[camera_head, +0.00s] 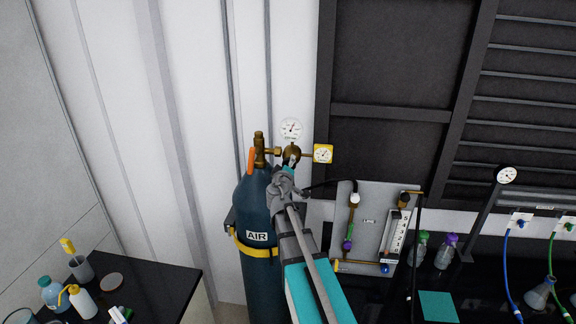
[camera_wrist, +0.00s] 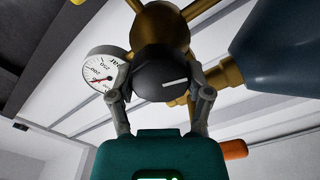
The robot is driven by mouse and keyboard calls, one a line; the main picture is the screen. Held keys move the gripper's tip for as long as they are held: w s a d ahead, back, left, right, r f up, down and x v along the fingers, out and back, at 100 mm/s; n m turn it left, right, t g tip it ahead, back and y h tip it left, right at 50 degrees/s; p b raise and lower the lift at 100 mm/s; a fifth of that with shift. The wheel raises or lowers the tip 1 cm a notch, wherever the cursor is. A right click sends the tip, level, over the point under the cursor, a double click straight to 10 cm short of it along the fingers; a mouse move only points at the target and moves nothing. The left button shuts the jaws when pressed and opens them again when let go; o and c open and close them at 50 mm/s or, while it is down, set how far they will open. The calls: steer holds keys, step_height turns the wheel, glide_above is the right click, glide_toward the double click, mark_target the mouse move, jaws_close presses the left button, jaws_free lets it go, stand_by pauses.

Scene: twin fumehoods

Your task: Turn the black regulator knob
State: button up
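The black regulator knob (camera_wrist: 160,74) is in the middle of the wrist view, with a white line on its face that lies nearly level. It sits on the front of a brass regulator (camera_wrist: 163,24); the regulator (camera_head: 291,153) is also in the head view, on top of the dark AIR cylinder (camera_head: 256,208). My gripper (camera_wrist: 161,70) has one finger on each side of the knob, and both fingertips appear to touch its sides. In the head view my gripper (camera_head: 286,172) is at the regulator and hides the knob.
A white round gauge (camera_head: 291,129) and a yellow-rimmed gauge (camera_head: 323,153) stand close to the regulator. An orange handle (camera_head: 251,160) is by the cylinder valve. A flowmeter panel (camera_head: 368,223) is to the right. A black bench (camera_head: 145,289) with bottles is at lower left.

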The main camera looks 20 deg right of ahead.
steer(key=o, duration=0.4)
steer(key=shift+o, duration=0.2)
steer(key=v, duration=1.2)
stand_by(0.5)
